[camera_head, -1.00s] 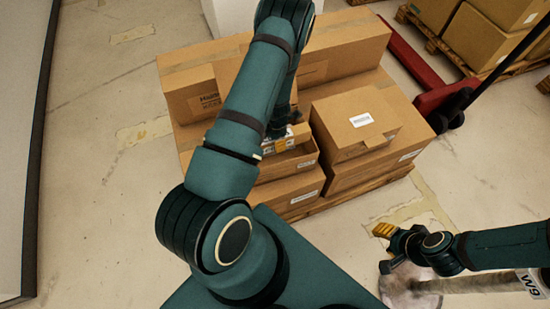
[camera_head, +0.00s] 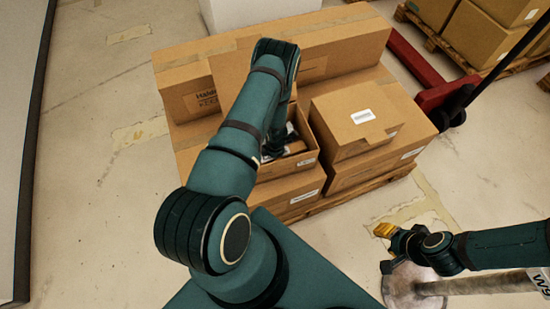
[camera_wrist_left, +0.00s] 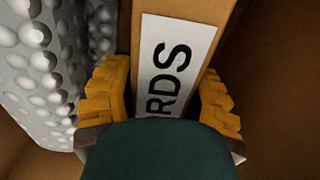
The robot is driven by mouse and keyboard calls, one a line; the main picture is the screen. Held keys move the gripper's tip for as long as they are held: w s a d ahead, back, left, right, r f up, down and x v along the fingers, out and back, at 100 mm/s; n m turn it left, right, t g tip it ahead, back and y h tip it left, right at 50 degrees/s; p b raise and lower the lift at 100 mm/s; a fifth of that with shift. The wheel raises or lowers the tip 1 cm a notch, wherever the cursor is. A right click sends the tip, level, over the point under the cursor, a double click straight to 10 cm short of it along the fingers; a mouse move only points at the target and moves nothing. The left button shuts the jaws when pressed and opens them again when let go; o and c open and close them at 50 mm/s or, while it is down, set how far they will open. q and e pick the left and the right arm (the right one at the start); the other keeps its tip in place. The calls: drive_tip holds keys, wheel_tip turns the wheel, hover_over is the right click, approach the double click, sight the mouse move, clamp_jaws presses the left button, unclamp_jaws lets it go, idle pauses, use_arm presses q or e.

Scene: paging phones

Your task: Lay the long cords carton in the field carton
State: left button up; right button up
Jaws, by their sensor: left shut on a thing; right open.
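The cords carton (camera_wrist_left: 178,62) is a narrow brown box with a white label reading "RDS" in the left wrist view. My left gripper (camera_wrist_left: 160,92) is shut on it, with yellow fingers on both sides. In the head view my left gripper (camera_head: 270,150) reaches down into an open carton, which looks like the field carton (camera_head: 285,168); my arm hides most of its inside. Brown carton wall (camera_wrist_left: 272,75) and bubble wrap (camera_wrist_left: 35,65) flank the held carton in the wrist view. I cannot tell whether it touches the bottom. My right gripper (camera_head: 383,231) is open and empty, right of the pallet.
Closed cartons crowd the pallet: a labelled box (camera_head: 355,120) right of the open carton and a long box (camera_head: 345,45) behind. A red pallet jack (camera_head: 430,85) stands at the right. Floor at left is clear.

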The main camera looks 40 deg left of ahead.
use_arm(q)
drive_tip(key=shift+r, duration=0.1)
drive_tip(key=shift+f, duration=0.2)
drive_tip(key=o, duration=1.3)
drive_tip(key=shift+r, duration=0.1)
